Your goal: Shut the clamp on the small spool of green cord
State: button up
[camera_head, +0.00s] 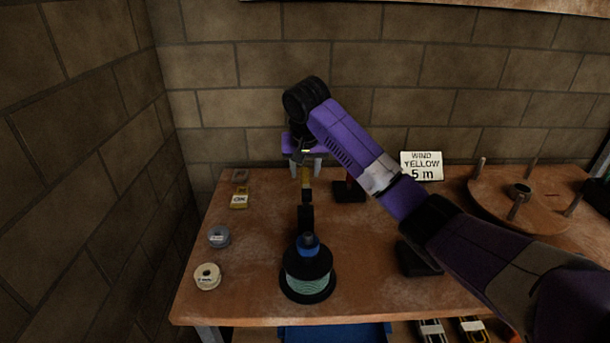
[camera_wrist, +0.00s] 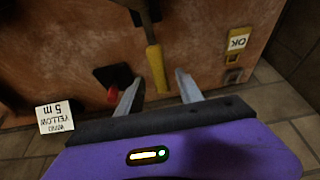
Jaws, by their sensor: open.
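The spool of green cord (camera_head: 308,284), black with a blue-topped post, stands near the front of the bench. A dark clamp (camera_head: 306,217) is just behind it, with a yellow handle (camera_head: 306,182) pointing to the back; whether its jaw touches the spool is hard to tell. The handle also shows in the wrist view (camera_wrist: 157,68), its end close to the line between my fingertips. My gripper (camera_head: 306,168) is open above the back of the bench, one finger on each side of the handle in the wrist view (camera_wrist: 158,78), with gaps on both sides.
A grey-blue spool (camera_head: 219,236) and a cream spool (camera_head: 207,277) stand at the left. A red-handled black fixture (camera_head: 349,190), a "WIND YELLOW 5 m" sign (camera_head: 421,166) and a pegged round board (camera_head: 530,208) are to the right.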

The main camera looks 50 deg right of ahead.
aim_at(305, 175)
jog(key=shift+x, duration=1.6)
jog(key=shift+c, duration=0.2)
grip_shut()
